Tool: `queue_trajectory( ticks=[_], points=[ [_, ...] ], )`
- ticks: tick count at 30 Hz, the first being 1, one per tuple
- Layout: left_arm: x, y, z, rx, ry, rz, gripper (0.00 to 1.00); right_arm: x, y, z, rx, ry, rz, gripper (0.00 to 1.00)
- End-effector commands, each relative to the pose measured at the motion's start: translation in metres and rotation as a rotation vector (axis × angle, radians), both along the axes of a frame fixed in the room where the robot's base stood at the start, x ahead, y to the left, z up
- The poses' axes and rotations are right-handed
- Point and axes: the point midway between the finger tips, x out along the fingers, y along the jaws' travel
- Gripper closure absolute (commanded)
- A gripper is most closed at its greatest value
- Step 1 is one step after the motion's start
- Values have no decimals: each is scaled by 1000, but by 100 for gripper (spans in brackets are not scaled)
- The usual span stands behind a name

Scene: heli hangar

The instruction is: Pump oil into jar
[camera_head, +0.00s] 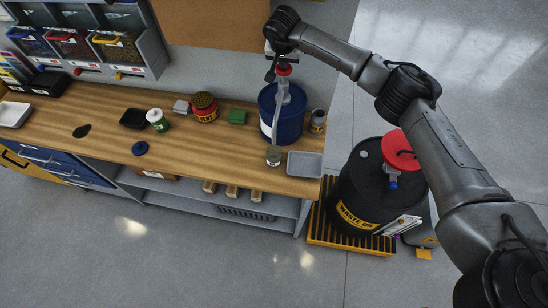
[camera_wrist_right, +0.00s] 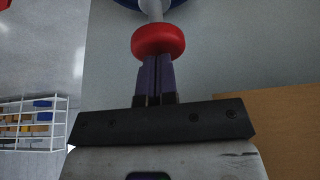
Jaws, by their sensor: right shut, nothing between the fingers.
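A blue oil drum (camera_head: 284,122) stands at the right end of the wooden workbench. Its pump has a red knob (camera_head: 284,70) on top and a grey spout (camera_head: 277,118) hanging down the drum's front. A small glass jar (camera_head: 273,156) stands on the bench in front of the drum, below the spout's end. My right gripper is shut and empty above the pump. In the right wrist view its closed fingertips (camera_wrist_right: 155,62) meet the underside of the red knob (camera_wrist_right: 158,40) in the picture; whether they touch it I cannot tell. My left gripper is out of view.
A grey tray (camera_head: 305,165) sits right of the jar, and a small can (camera_head: 317,121) right of the drum. A black waste-oil barrel (camera_head: 365,200) stands on the floor beyond the bench's right end.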

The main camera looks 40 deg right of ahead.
Motion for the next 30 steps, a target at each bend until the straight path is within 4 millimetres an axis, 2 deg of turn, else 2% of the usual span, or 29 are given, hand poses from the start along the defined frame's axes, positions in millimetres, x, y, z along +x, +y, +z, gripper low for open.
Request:
queue_trajectory(
  ticks=[30],
  points=[
    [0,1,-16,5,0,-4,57,0,0,-37,0,3,0,100]
  ],
)
